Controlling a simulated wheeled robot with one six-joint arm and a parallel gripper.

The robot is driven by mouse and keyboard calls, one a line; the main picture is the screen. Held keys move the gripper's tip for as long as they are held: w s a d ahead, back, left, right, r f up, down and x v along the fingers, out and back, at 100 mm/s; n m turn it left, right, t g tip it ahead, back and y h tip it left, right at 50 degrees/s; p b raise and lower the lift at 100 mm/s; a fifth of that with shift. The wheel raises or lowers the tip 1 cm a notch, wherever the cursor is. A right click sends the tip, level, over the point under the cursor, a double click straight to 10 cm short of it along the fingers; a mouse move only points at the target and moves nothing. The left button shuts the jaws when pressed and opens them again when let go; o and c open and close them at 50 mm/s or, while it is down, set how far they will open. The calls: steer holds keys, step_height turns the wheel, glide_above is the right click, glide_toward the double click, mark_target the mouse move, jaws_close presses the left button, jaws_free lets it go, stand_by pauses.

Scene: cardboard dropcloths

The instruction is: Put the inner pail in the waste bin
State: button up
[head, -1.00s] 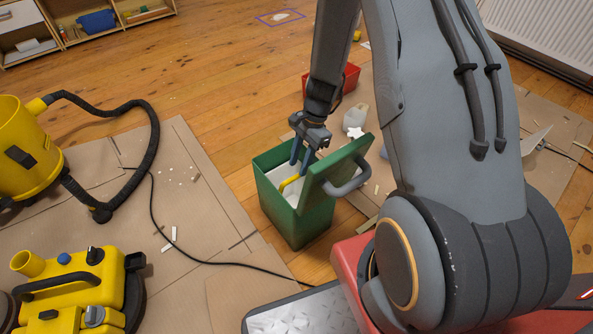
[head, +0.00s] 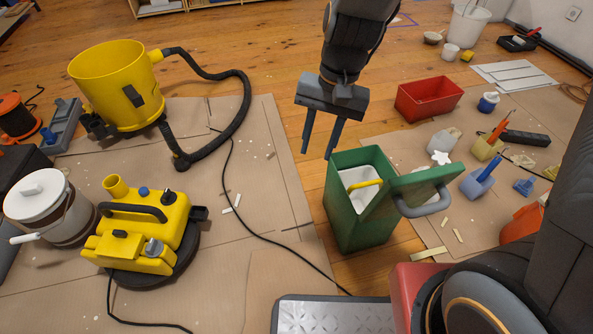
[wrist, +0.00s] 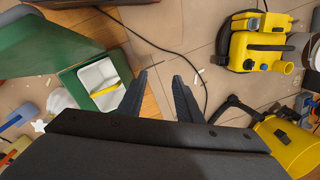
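The green waste bin (head: 357,222) stands on the wooden floor, its lid (head: 425,186) tilted open to the right. The white inner pail (head: 360,177) with a yellow handle (head: 366,183) sits inside the bin; its lower part is hidden by the bin walls. My gripper (head: 318,156) is open and empty, above and to the left of the bin. In the wrist view my gripper's fingers (wrist: 160,88) are apart with bare floor and cardboard between them. The pail (wrist: 99,80) shows to their left inside the bin (wrist: 82,98).
A yellow vacuum body (head: 140,240), a yellow drum (head: 115,88) with a black hose, and a white lidded bucket (head: 50,205) stand at left. A red crate (head: 430,100) and several painting tools lie at right. A black cord crosses the cardboard left of the bin.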

steer(key=s+a+r+n, duration=0.2)
steer(key=s+r+n, duration=0.2)
steer(key=s, duration=0.3)
steer(key=s+a+r+n+t, duration=0.1)
steer(key=s+a+r+n, duration=0.1)
steer(key=s+r+n, duration=0.2)
steer(key=s, duration=0.3)
steer(key=shift+s+n+h, duration=0.3)
steer(key=shift+n, duration=0.1)
stand_by(0.4)
steer(key=d+r+m+p, duration=0.3)
steer(key=d+r+p, duration=0.7)
steer(key=r+p, duration=0.3)
steer(key=d+r+m+h+p, duration=0.1)
steer(key=d+r+m+p, duration=0.2)
steer(key=d+r+p, duration=0.7)
step_height(320, 180, up, 4)
steer(key=p, duration=0.8)
steer(key=shift+s+d+f+m, duration=0.15)
steer(key=shift+d+m, duration=0.15)
steer(key=shift+d, duration=0.05)
steer(key=shift+c, duration=0.3)
